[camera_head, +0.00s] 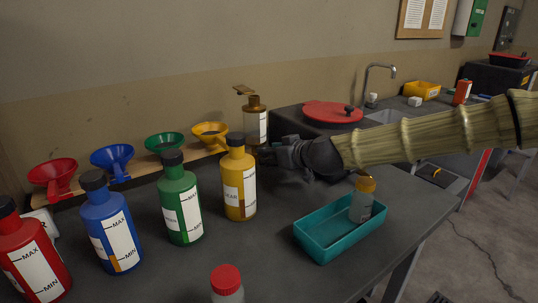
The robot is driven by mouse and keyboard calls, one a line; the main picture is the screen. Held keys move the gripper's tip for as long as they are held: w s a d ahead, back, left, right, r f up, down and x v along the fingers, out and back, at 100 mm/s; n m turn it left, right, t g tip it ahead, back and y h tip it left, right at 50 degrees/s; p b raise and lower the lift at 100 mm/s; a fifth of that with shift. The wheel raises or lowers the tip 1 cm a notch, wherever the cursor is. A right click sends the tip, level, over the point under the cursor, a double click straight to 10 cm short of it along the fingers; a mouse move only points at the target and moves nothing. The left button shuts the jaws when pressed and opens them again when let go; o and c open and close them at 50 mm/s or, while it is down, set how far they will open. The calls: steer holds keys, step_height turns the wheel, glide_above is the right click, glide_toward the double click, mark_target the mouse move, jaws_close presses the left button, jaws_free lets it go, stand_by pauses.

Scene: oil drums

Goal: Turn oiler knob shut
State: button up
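No part labelled as an oiler knob can be made out, and I cannot tell which vessel is the oiler. A brown bottle (255,124) with a white label and a tan piece at its top stands behind my gripper. A clear jar with an amber top (362,202) sits in a teal tray (316,248). A yellow bottle (239,183) with a black cap stands just left of my gripper. My gripper (267,156) points left, beside the yellow bottle and in front of the brown one. Its fingers are dark and small, so their opening and any contact are unclear.
Red (32,262), blue (110,235) and green (179,205) bottles stand left on the dark table, with coloured funnels behind. A red-capped jar (227,285) is at the front. A red round lid (332,112) and sink tap (366,82) are behind. Bare tabletop lies left of the tray.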

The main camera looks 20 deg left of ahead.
steer(key=shift+w+a+f, duration=0.3)
steer(key=shift+w+a, duration=0.1)
steer(key=shift+a, duration=0.15)
jaws_close()
steer(key=shift+w+d+m+g+y, duration=0.1)
steer(key=shift+m+g+y, duration=0.3)
steer(key=shift+m, duration=0.35)
steer(key=shift+w+d+m+g+y, duration=0.1)
steer(key=shift+m+g+y, duration=0.1)
steer(key=shift+m+g, duration=0.45)
jaws_free()
